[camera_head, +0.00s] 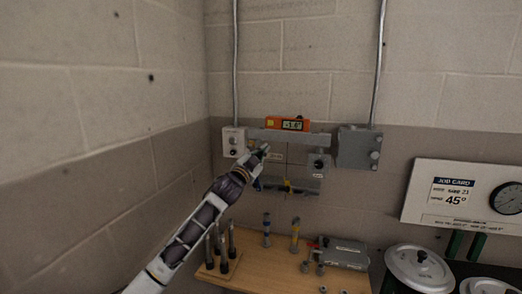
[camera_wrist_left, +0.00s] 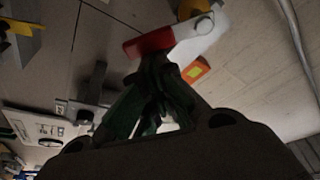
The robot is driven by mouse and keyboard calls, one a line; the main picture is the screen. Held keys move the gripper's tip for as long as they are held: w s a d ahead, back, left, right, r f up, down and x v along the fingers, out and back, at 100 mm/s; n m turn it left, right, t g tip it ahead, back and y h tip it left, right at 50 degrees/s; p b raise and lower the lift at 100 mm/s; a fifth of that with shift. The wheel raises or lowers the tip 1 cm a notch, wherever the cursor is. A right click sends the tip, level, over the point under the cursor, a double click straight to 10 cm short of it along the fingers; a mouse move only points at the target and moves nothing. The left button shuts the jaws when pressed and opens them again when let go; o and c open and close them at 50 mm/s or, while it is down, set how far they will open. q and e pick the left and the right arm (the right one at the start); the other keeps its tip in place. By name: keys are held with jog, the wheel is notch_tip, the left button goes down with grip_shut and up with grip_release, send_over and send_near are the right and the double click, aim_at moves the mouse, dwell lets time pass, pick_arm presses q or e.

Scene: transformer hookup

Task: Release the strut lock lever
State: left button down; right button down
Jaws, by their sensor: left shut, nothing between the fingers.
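My left gripper (camera_head: 263,151) reaches up to the wall in front of the grey horizontal bar (camera_head: 318,139). In the left wrist view its dark green fingers (camera_wrist_left: 155,70) are closed together and empty. A red-ended part (camera_wrist_left: 150,43), which looks like the lever, lies just beyond the fingertips. It joins a pale grey piece (camera_wrist_left: 203,38); I cannot tell whether the fingertips touch it. In the head view this red part is not distinguishable behind the gripper. An orange digital level (camera_head: 288,123) sits on the bar and also shows in the wrist view (camera_wrist_left: 196,70). My right gripper is not visible.
A pale switch box (camera_head: 233,141) and a grey junction box (camera_head: 358,147) flank the bar. Below, a wooden shelf (camera_head: 262,278) holds several upright tools and a grey case (camera_head: 344,254). A job card panel (camera_head: 463,196) showing 45° and pot lids (camera_head: 419,268) are at right.

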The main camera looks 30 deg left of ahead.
pick_arm(q)
jog(key=f+m+p, duration=0.1)
jog(key=f+m+h+p, duration=0.1)
jog(key=m, duration=0.1)
jog(key=shift+a+m+g, duration=0.3)
jog(key=shift+g, duration=0.1)
jog(key=shift+s, duration=0.1)
jog(key=shift+s+a+f, duration=0.2)
jog(key=shift+a+f, duration=0.85)
jog(key=shift+f, duration=0.05)
jog(key=shift+a+f, duration=0.1)
jog(key=shift+f, duration=0.05)
dwell(0.4)
